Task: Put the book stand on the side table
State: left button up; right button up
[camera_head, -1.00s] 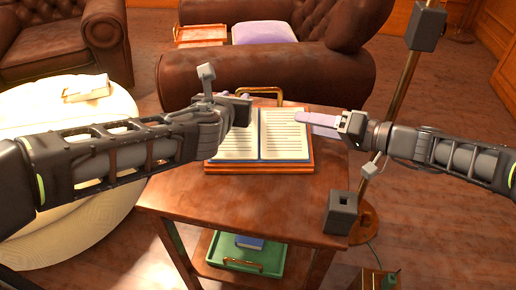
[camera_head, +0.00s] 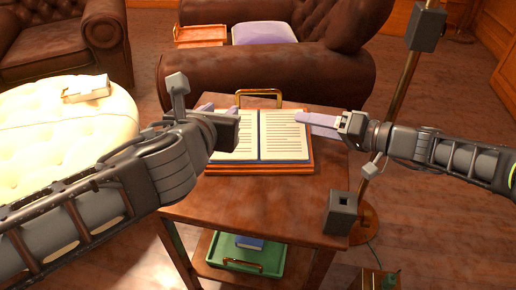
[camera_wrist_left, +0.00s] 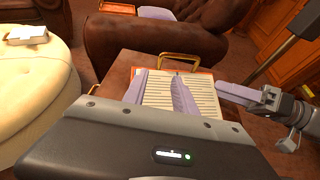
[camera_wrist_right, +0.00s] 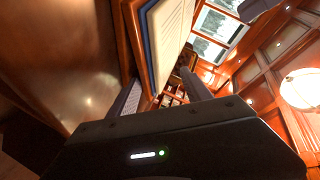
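The book stand (camera_head: 293,170) is an orange-brown wooden slab with a brass loop handle at its back and an open book (camera_head: 285,135) on it. It rests on the top of the side table (camera_head: 255,212). My left gripper (camera_head: 221,103) is open and empty near the stand's left side; in the left wrist view its lavender fingers (camera_wrist_left: 160,88) are spread, overlapping the book's left page. My right gripper (camera_head: 312,124) is at the stand's right edge. In the right wrist view its fingers (camera_wrist_right: 160,95) are apart, with the stand's edge (camera_wrist_right: 138,30) seen between them; contact is unclear.
A green tray (camera_head: 219,249) with a blue book is on the table's lower shelf. A lamp pole (camera_head: 398,100) stands to the right. A cream ottoman (camera_head: 60,130) with a book is at the left. A brown leather armchair (camera_head: 200,75) stands behind the table.

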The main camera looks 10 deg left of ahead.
jog(key=v, duration=1.2)
